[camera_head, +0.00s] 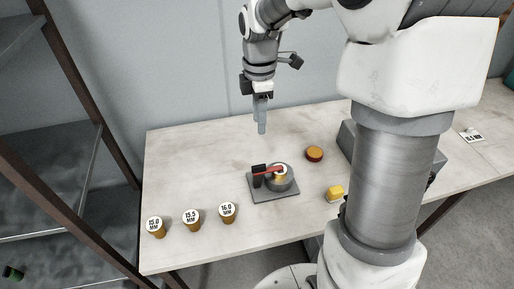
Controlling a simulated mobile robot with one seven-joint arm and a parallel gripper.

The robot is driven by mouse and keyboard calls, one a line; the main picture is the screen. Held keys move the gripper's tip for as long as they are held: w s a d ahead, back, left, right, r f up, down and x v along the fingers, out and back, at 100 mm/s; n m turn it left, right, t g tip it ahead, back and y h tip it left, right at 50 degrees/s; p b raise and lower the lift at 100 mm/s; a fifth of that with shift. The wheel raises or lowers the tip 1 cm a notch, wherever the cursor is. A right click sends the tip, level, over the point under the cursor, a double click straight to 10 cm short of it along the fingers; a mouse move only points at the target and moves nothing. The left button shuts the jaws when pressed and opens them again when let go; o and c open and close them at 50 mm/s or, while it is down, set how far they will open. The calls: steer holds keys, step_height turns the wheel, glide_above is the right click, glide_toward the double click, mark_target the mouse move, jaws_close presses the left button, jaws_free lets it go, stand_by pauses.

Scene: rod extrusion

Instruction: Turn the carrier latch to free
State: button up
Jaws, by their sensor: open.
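The carrier is a grey round body (284,185) on a flat square grey plate (262,195) in the middle of the table. A latch with a red bar (268,170) and a black block at its left end lies across the carrier's top. A white-topped piece shows inside the carrier, beneath the red bar. My gripper (262,130) is open and empty. It points down above the table, behind and above the carrier, apart from the latch. The gap between its fingers is hard to see from this side.
Several brown plugs with white tops marked 15.0 MM (155,226), 15.5 MM (191,218) and 16.0 MM (228,211) stand at front left. A grey box stands farther right, partly hidden by my arm.

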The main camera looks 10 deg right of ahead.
steer(key=b, duration=0.2)
glide_toward(259, 166)
step_height(259, 166, down, 9)
stand_by(0.3)
steer(key=shift+w, duration=0.1)
jaws_close()
stand_by(1.3)
